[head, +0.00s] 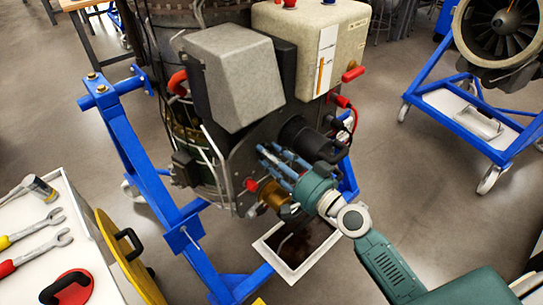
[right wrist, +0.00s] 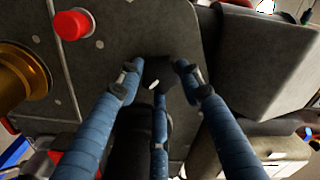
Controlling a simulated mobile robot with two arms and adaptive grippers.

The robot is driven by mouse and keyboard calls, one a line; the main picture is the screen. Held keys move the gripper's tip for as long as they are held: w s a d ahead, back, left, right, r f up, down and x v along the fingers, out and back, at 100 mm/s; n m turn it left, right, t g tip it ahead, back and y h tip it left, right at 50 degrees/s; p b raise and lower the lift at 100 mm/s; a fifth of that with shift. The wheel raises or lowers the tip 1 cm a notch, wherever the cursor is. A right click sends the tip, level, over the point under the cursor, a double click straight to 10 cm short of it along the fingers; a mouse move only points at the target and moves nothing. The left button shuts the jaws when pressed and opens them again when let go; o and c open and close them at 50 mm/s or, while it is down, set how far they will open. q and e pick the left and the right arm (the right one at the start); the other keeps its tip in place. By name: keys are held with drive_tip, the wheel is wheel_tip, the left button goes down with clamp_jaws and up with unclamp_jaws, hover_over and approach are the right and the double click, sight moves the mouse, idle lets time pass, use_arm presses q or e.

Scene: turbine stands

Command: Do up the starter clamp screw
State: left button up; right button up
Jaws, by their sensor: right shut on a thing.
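My right gripper (head: 268,160) reaches in from the lower right to the dark round plate (head: 236,180) on the turbine's near face. In the right wrist view its three blue fingers (right wrist: 156,75) close around a small dark part (right wrist: 158,70) on this plate, which seems to be the starter clamp screw. The fingers hide most of it, and how far it is screwed in cannot be told. A black cylinder (head: 302,138), perhaps the starter, sits just above the fingers in the head view. My left gripper is not in view.
A red knob (right wrist: 72,24) and a brass cylinder (right wrist: 20,78) stick out near the fingers. Grey boxes (head: 232,75) sit above. A blue stand (head: 150,180) frames the turbine, with a tray (head: 262,246) below. A tool table (head: 65,190) is at left.

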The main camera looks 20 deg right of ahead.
drive_tip(key=shift+s+a+f+m, duration=0.2)
drive_tip(key=shift+a+f+m, duration=0.15)
drive_tip(key=shift+f, duration=0.1)
drive_tip(key=o, duration=1.1)
drive_tip(key=shift+w+a+r, duration=0.1)
drive_tip(key=shift+r, duration=0.1)
drive_tip(key=v, duration=1.2)
